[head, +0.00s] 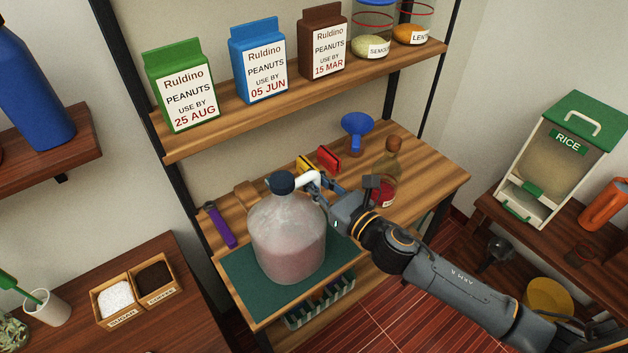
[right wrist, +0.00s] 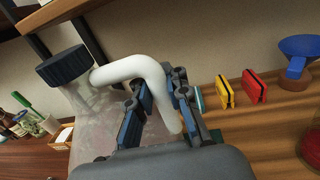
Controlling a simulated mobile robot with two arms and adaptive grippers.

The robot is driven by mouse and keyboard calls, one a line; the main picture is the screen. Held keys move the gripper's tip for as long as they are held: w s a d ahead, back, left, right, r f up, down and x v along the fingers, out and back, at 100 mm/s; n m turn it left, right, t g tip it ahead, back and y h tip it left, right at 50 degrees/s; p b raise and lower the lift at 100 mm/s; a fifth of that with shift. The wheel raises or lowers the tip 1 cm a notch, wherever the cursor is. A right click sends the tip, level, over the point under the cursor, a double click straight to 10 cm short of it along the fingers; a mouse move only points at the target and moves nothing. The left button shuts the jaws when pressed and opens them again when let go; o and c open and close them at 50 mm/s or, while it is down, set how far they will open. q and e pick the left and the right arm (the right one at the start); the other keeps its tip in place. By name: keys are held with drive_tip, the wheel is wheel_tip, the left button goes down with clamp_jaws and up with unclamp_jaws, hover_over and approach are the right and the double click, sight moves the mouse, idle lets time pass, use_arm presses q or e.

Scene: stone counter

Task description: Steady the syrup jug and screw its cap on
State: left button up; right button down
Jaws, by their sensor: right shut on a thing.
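The syrup jug (head: 287,245) is a large clear vessel, partly filled with something pinkish, standing upright on a dark green mat (head: 243,280). A dark blue cap (head: 283,183) sits on its neck; it also shows in the right wrist view (right wrist: 63,66). I cannot tell how tight the cap is. The jug's white handle (right wrist: 130,68) bends out beside the neck. My right gripper (head: 325,192) is shut on this handle, at the jug's right side; its fingers (right wrist: 158,105) show on both sides of it. My left gripper is in neither view.
A purple-handled tool (head: 221,227) lies left of the jug. Yellow and red clips (head: 328,158), a blue funnel (head: 356,128) and a bottle (head: 385,175) stand behind and to the right. A shelf (head: 300,97) with peanut cartons overhangs the back.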

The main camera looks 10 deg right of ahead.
drive_tip(key=shift+f, duration=0.15)
drive_tip(key=shift+f, duration=0.15)
drive_tip(key=c, duration=1.3)
unclamp_jaws()
drive_tip(key=shift+f, duration=0.1)
drive_tip(key=shift+r, duration=0.2)
drive_tip(key=b+v, duration=0.4)
drive_tip(key=v, duration=0.8)
drive_tip(key=shift+b, duration=0.35)
